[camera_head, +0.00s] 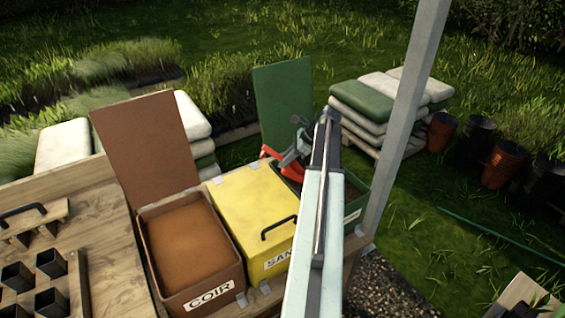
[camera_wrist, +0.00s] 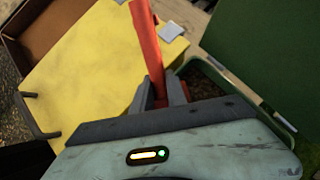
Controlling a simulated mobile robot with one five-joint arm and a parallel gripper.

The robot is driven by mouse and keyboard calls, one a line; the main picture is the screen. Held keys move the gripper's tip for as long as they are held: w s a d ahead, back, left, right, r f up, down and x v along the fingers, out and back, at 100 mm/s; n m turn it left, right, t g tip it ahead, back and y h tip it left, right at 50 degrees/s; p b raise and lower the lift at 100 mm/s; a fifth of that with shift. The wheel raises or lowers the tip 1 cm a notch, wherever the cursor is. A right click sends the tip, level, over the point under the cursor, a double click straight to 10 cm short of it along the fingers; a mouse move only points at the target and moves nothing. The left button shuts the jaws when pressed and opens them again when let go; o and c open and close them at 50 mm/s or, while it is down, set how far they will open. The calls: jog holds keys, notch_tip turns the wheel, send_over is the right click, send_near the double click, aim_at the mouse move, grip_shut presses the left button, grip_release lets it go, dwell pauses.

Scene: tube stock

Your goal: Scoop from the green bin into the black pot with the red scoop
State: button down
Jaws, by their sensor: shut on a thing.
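My gripper (camera_head: 290,158) is shut on the red scoop (camera_head: 283,162), over the back of the green bin (camera_head: 358,206). In the wrist view the scoop's red handle (camera_wrist: 149,45) stands up between the two grey fingers (camera_wrist: 160,94). The scoop's bowl is not clear in either view. The green bin's lid (camera_head: 284,105) stands open behind it; my arm hides much of the bin's inside. Several black square pots (camera_head: 51,263) stand on the wooden bench at the left. Which one the task means I cannot tell.
The closed yellow SAND bin (camera_head: 252,208) stands left of the green bin. The open brown COIR bin (camera_head: 190,248) is farther left. A grey post (camera_head: 405,115) rises just right of the green bin. More pots (camera_head: 476,140) stand on the grass at the right.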

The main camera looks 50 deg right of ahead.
jog(key=shift+s+d+f+b, duration=0.25)
jog(key=shift+s+f+b, duration=0.05)
jog(key=shift+f+b, duration=0.2)
jog(key=shift+s+d+f+b, duration=0.7)
jog(key=shift+s+f+b, duration=0.2)
jog(key=shift+f, duration=0.1)
jog(key=shift+s+d+f+b, duration=0.65)
jog(key=shift+s+f+b, duration=0.1)
jog(key=shift+s+f, duration=0.2)
jog(key=shift+s+d+p, duration=0.15)
jog(key=shift+p, duration=0.15)
jog(key=shift+s+d+f+g+h, duration=0.7)
jog(key=shift+s+g, duration=0.1)
jog(key=shift+s, duration=0.15)
jog(key=g+h+p, duration=0.2)
jog(key=g+p, duration=0.1)
jog(key=p, duration=0.7)
send_near(300, 170)
notch_tip(300, 170, down, 2)
jog(key=a, duration=0.2)
jog(key=shift+w+a+r+g+h+p, duration=0.1)
jog(key=shift+a+r+g+h+p, duration=0.15)
jog(key=shift+r+p, duration=0.3)
jog(key=shift+w+a+r+g+h+p, duration=0.2)
jog(key=shift+a+r+p, duration=0.15)
jog(key=shift+r+p, duration=0.25)
jog(key=shift+w+a+r+g+h+p, duration=0.15)
jog(key=shift+a+r+g+p, duration=0.1)
jog(key=shift+r+p, duration=0.3)
jog(key=shift+s, duration=0.1)
